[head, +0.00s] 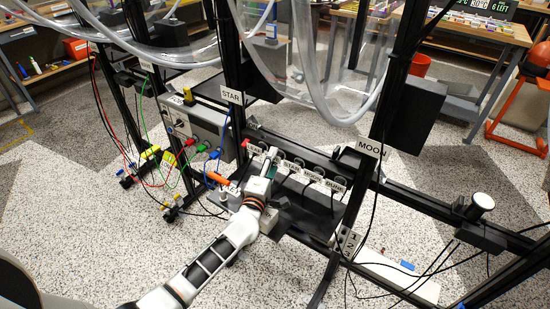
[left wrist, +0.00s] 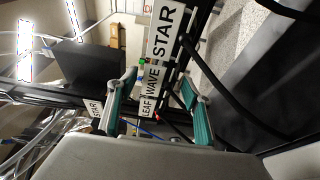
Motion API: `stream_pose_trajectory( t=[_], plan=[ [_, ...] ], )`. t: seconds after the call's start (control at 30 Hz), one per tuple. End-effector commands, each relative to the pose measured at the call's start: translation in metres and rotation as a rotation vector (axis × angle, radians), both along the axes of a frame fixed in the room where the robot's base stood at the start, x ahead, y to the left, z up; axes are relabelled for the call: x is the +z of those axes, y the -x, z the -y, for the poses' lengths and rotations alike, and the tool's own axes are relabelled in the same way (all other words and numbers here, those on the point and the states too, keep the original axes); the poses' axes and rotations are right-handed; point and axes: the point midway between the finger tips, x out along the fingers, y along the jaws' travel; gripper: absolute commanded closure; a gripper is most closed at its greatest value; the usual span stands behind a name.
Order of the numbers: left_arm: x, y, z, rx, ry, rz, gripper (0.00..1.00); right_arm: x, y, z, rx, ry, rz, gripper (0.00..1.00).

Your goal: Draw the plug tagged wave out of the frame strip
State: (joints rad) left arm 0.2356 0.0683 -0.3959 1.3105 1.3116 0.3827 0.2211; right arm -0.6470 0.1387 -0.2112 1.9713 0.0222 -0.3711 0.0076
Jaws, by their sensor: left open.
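My left gripper (head: 268,168) is at the frame strip (head: 320,163), over its left part. It is open; its two teal fingers stand apart in the left wrist view (left wrist: 159,86). Between the fingers there, the white wave tag (left wrist: 152,76) shows beside the leaf tag (left wrist: 147,106). The plug at the wave tag is dark and small, and I cannot make out its outline or whether a finger touches it. In the head view the gripper covers part of the tag row. My right gripper is not in view.
A STAR sign (head: 232,96) and a MOON sign (head: 370,149) mark the frame posts. More tagged plugs with black cables sit right of the gripper. A grey box (head: 195,125) with coloured leads stands left. Clear tubes hang above.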

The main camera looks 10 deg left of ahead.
Motion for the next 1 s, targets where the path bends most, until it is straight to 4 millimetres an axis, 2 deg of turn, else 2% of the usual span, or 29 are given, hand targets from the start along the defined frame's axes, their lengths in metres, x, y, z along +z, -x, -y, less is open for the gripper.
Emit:
stream_pose_trajectory(
  t=[0.07,0.2,0.27,0.3,0.4,1.0],
  plan=[
    [0.0,0.0,0.0,0.0,0.0,0.0,0.53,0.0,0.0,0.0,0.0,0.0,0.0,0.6],
    [0.0,0.0,0.0,0.0,0.0,0.0,0.89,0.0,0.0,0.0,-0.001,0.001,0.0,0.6],
    [0.0,0.0,0.0,0.0,0.0,0.0,0.89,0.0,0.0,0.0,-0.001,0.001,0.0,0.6],
    [0.0,0.0,0.0,0.0,0.0,0.001,0.7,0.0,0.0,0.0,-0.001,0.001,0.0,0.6],
    [0.0,0.0,0.0,0.0,0.0,0.001,0.91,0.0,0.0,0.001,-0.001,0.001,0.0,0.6],
    [0.001,0.014,-0.005,0.001,-0.001,0.002,0.91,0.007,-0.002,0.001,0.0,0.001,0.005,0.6]
  ],
)
